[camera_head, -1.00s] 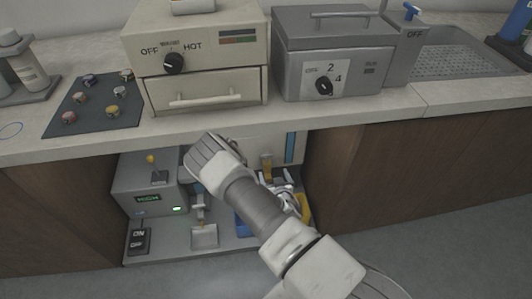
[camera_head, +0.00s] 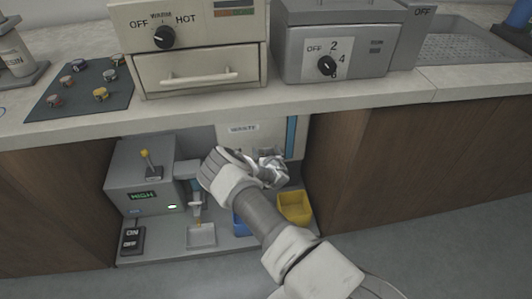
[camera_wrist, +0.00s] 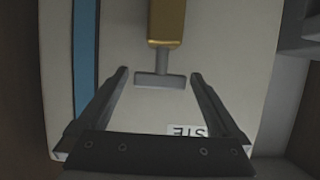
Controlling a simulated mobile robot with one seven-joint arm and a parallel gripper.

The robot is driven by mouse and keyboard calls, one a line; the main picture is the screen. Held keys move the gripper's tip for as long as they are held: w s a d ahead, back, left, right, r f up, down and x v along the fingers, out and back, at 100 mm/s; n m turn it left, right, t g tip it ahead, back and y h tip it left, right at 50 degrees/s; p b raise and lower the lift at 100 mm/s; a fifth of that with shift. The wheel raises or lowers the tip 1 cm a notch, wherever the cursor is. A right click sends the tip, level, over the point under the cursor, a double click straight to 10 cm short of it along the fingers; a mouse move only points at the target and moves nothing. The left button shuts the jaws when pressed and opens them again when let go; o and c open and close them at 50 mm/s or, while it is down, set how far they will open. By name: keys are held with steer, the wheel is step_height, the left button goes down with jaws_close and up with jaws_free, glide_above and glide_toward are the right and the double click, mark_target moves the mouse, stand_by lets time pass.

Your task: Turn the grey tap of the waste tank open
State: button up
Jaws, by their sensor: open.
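The waste tank (camera_head: 262,137) stands in the bay under the counter, with a white label and a blue strip on its front. In the wrist view its pale front (camera_wrist: 225,75) fills most of the picture. The grey tap (camera_wrist: 160,80) is a short crossbar on a stem, at the end of a brass-coloured spout. My gripper (camera_wrist: 158,75) is open, one finger on each side of the tap, with gaps to its bar ends. In the head view my gripper (camera_head: 270,168) is in front of the tank and hides the tap.
A yellow bin (camera_head: 294,208) and a partly hidden blue container (camera_head: 240,225) stand below my gripper. A grey unit (camera_head: 140,178) with a lever and green display is to the left. The counter edge (camera_head: 340,98) overhangs the bay; a wooden cabinet (camera_head: 400,165) is right.

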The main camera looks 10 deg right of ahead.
steer(key=shift+w+f, duration=0.1)
steer(key=shift+w, duration=0.1)
steer(key=c, duration=1.3)
